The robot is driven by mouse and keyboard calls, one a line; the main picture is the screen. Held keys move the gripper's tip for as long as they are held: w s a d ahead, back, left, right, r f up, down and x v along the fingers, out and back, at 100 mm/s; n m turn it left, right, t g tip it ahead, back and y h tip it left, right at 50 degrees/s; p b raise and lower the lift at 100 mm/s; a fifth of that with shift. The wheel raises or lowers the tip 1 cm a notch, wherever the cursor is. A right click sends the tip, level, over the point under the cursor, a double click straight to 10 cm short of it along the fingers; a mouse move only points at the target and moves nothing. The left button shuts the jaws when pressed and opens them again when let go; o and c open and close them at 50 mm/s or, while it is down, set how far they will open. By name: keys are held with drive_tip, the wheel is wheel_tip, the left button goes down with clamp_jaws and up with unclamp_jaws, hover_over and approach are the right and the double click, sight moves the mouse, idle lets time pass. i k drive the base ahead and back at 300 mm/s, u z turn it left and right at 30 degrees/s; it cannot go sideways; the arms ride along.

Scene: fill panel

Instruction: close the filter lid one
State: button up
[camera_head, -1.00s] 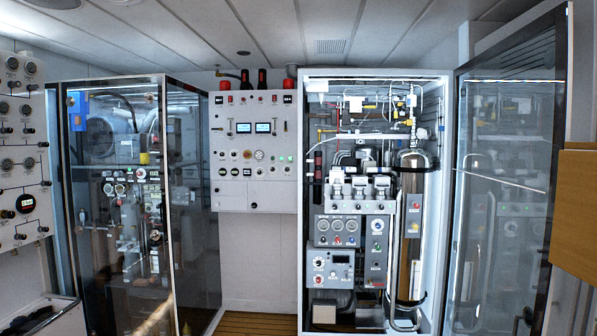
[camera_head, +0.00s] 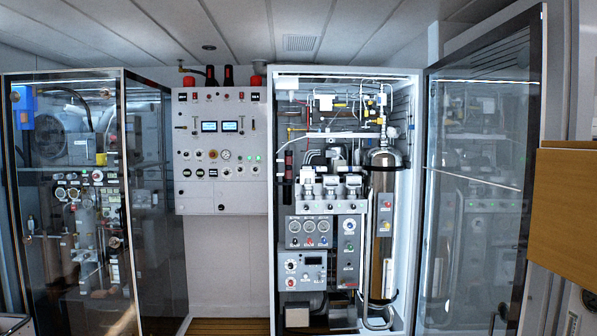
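The open white cabinet (camera_head: 413,180) stands right of centre with its contents exposed. Inside it, a row of grey-white filter-like units sits at mid-height: a left one (camera_head: 308,188), a middle one (camera_head: 332,186) and a right one (camera_head: 354,184). The left one has a taller white top than the others. I cannot tell which part is filter lid one, or whether any lid is open; they are too small. My gripper is not in view.
The cabinet's glass door (camera_head: 472,200) is swung open to the right. A wooden panel (camera_head: 565,212) juts in at the right edge. A wall control panel (camera_head: 220,150) and a closed glass cabinet (camera_head: 90,200) stand to the left. Some wooden floor (camera_head: 228,327) shows below the control panel.

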sight(303, 174)
drive_tip(key=u, duration=0.05)
drive_tip(key=i, duration=1.65)
drive_tip(key=z, duration=0.1)
